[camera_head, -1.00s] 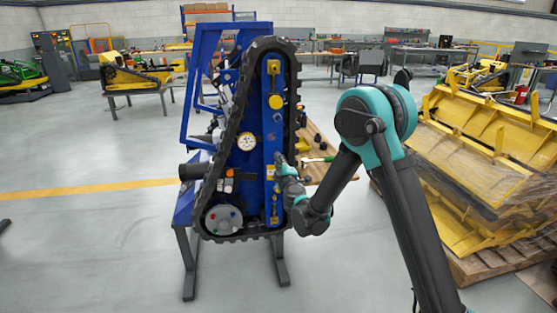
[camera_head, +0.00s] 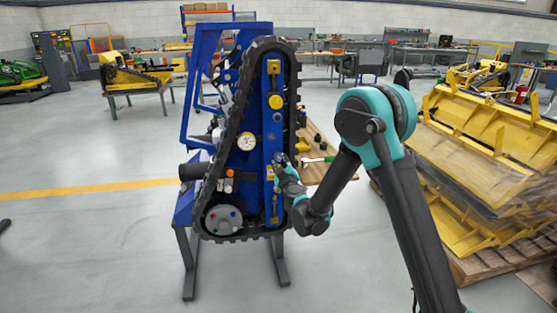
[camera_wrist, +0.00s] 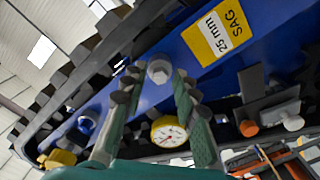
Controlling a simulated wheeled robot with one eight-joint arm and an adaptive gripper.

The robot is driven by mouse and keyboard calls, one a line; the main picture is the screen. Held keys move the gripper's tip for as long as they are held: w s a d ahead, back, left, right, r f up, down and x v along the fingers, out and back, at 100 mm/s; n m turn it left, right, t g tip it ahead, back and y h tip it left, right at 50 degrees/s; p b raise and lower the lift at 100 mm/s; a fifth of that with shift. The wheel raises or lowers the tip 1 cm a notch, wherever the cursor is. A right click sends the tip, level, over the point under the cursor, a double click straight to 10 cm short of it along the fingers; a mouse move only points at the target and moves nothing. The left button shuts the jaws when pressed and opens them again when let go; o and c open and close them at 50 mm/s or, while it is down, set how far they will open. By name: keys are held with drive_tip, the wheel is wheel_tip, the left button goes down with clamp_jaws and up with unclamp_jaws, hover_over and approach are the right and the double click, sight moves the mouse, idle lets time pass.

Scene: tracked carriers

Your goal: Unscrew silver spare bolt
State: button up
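The silver bolt (camera_wrist: 159,70) is a hex head on the blue side plate (camera_wrist: 178,58) of the tracked carrier. In the wrist view it shows between the two fingertips of my gripper (camera_wrist: 156,82), with a visible gap on each side. The fingers are spread and hold nothing; I cannot tell whether the tips reach past the head. In the head view my gripper (camera_head: 281,161) is close to the carrier's blue upright plate (camera_head: 271,130), and the bolt is too small or covered to make out there.
The black track (camera_head: 228,140) rims the carrier. A wooden bench (camera_head: 318,150) stands behind; stacked yellow parts (camera_head: 475,150) are at right.

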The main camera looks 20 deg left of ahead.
drive_tip(key=m, duration=1.2)
drive_tip(key=shift+m, duration=0.4)
drive_tip(key=m, duration=1)
clamp_jaws()
